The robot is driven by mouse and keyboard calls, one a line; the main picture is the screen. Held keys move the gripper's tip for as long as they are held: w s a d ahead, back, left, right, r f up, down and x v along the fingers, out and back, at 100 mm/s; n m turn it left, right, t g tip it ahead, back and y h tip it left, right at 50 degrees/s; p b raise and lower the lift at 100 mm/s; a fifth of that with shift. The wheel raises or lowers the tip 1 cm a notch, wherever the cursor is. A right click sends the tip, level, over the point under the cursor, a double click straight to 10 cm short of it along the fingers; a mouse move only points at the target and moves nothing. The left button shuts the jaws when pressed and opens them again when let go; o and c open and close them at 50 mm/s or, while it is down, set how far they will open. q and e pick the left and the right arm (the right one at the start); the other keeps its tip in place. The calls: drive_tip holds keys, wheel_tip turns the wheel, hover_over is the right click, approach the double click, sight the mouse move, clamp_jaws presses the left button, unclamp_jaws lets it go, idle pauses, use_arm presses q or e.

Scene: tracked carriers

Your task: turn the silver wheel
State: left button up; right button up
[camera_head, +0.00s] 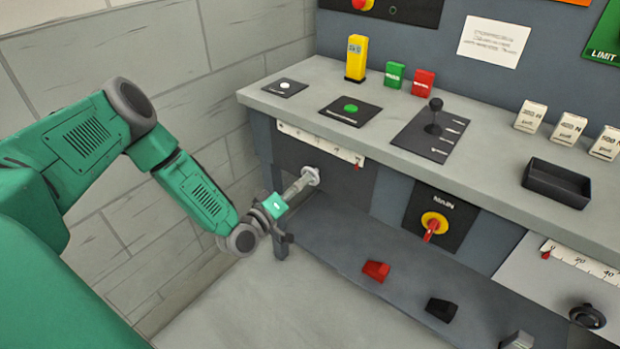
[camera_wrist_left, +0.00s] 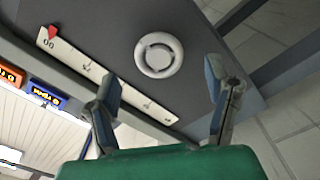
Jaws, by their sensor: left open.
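The silver wheel (camera_head: 312,175) is a small pale round knob on the dark front panel at the left end of the bench, below a white scale. In the left wrist view the wheel (camera_wrist_left: 160,54) shows as a whole ring, unobstructed, beyond my fingertips. My left gripper (camera_head: 293,207) is in front of the wheel, partly overlapping it in the head view. In the wrist view my left gripper (camera_wrist_left: 161,72) is open, with one finger to each side of the wheel's outline and nothing between them. Contact with the wheel is not visible. My right gripper is not in view.
The white scale (camera_head: 318,143) has a red pointer (camera_head: 358,163) at its right end. A grey shelf (camera_head: 340,250) below bears a red block (camera_head: 376,271) and a black block (camera_head: 441,308). A brick wall (camera_head: 110,225) stands left. The yellow-red MAIN switch (camera_head: 434,223) is to the right.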

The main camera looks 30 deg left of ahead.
sight(313, 174)
use_arm(q)
drive_tip(key=shift+w+d+b, duration=0.15)
drive_tip(key=shift+w+b, duration=0.2)
drive_tip(key=shift+w, duration=2.5)
drive_tip(key=shift+d, duration=0.1)
drive_tip(key=c, duration=1.2)
